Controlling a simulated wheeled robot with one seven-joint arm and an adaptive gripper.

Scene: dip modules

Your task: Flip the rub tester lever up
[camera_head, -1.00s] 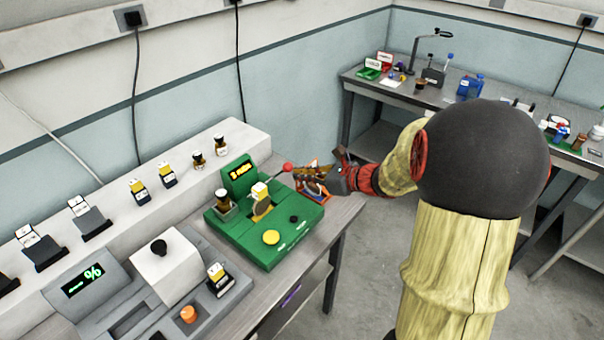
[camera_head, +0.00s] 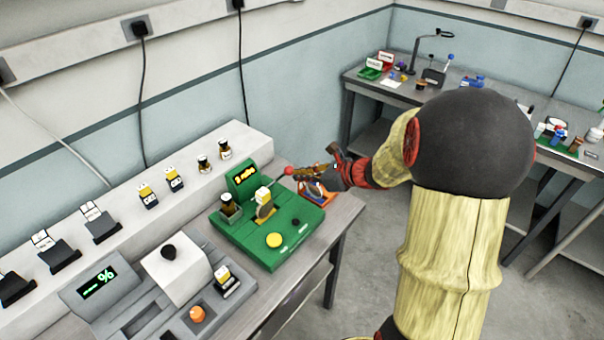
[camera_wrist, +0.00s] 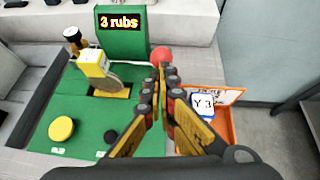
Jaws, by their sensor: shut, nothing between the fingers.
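The green rub tester (camera_head: 272,245) stands on the bench; its display reads "3 rubs" in the wrist view (camera_wrist: 120,22). Its lever has a red ball end (camera_head: 288,170), which also shows in the wrist view (camera_wrist: 161,56). A white and yellow block (camera_wrist: 94,64) sits by a tan wheel on the tester.
A grey device with a % display (camera_head: 98,284) stands left.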

